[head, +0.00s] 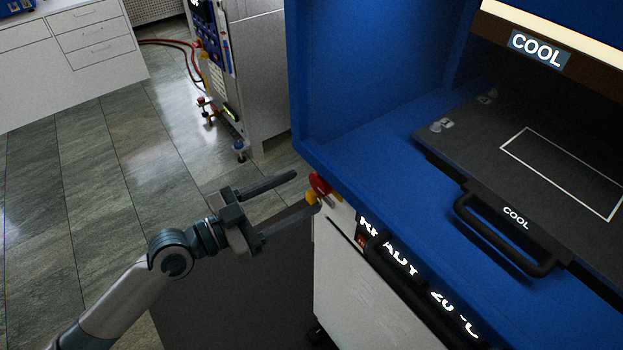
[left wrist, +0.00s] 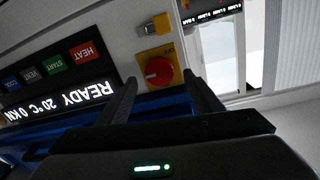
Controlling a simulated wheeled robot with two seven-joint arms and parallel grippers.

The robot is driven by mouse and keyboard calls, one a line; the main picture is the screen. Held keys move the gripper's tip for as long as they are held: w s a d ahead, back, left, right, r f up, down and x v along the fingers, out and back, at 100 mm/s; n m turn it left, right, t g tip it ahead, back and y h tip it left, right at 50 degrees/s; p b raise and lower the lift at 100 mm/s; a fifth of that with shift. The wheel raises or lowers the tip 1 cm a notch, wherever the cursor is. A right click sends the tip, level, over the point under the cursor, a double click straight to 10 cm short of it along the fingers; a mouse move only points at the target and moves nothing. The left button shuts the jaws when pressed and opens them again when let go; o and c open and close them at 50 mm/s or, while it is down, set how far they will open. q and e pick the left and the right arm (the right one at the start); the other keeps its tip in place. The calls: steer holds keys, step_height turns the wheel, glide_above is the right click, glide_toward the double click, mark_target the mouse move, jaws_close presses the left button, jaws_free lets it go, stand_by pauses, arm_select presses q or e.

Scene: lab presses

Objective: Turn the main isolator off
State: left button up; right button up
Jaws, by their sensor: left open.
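The main isolator is a red rotary knob on a yellow plate. In the left wrist view the knob (left wrist: 159,71) sits ahead, framed between my finger ends. In the head view the isolator (head: 319,184) shows at the left front corner of the blue press (head: 380,135). My left gripper (head: 305,191) is open and empty, its fingers pointing at the isolator. The gripper also shows in the left wrist view (left wrist: 160,80). I cannot tell whether a finger touches the knob or plate. My right gripper is not in view.
Beside the isolator is a small yellow part (left wrist: 154,26). A display (left wrist: 65,106) reads READY 20 °C 0 KN, near HEAT, START, VENT and COOL buttons. A black tray handle (head: 505,235) juts from the press. Another machine (head: 245,70) stands behind; floor (head: 90,200) at left is clear.

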mark_target(316, 185)
arm_select(q)
steer(key=shift+p+x, duration=0.65)
steer(key=shift+x, duration=1.55)
steer(key=c, duration=1.1)
steer(key=shift+o, duration=0.2)
